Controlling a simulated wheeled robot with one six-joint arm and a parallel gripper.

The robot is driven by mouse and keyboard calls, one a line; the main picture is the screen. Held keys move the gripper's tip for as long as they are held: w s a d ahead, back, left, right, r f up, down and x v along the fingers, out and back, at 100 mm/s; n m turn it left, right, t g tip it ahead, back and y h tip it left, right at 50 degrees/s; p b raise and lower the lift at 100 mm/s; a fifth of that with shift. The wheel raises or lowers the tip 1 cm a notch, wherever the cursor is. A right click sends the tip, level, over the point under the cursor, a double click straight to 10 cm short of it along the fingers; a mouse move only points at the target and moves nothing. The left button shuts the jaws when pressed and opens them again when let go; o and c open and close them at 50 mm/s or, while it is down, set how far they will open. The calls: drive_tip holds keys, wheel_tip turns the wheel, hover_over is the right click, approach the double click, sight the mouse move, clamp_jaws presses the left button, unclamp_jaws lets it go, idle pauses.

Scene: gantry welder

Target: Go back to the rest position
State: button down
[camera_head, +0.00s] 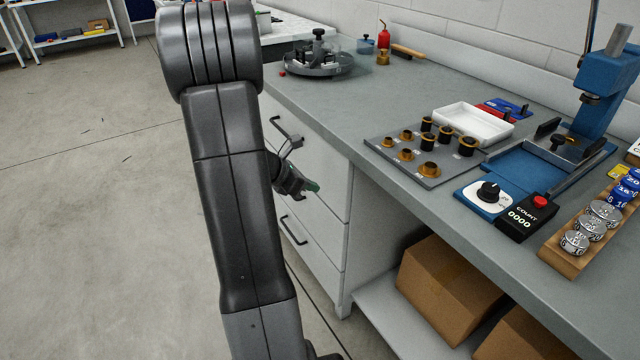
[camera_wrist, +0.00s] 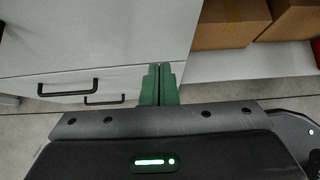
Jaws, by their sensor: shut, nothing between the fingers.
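My gripper (camera_wrist: 159,85) shows in the wrist view as two green fingers, shut together with nothing between them. In the head view my gripper (camera_head: 312,187) is small and partly hidden behind my dark arm, beside the front of the workbench (camera_head: 350,92) and below its top. It hangs in front of the white drawers (camera_head: 325,235). In the wrist view the fingers point towards the drawer front (camera_wrist: 95,35), with a black handle (camera_wrist: 68,88) to their left. I cannot tell the exact gap to the drawers.
On the bench are a grey plate (camera_head: 378,146) with black and brass-coloured parts, a white tray (camera_head: 474,122), a blue press (camera_head: 603,88), a counter box (camera_head: 527,218) and a wooden rack (camera_head: 563,258). Cardboard boxes (camera_head: 447,290) sit on the lower shelf. The floor at left is clear.

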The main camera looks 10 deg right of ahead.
drive_tip(key=p+v, duration=0.2)
drive_tip(key=v, duration=0.6)
drive_tip(key=shift+r, duration=0.2)
drive_tip(key=shift+f, duration=0.1)
drive_tip(key=b, duration=0.3)
approach(335, 185)
wheel_tip(335, 185, down, 3)
drive_tip(key=d, duration=0.2)
drive_tip(key=w+d+f, duration=0.1)
drive_tip(key=shift+d, duration=0.35)
drive_tip(key=shift+w+d, duration=0.2)
drive_tip(key=shift+d, duration=0.2)
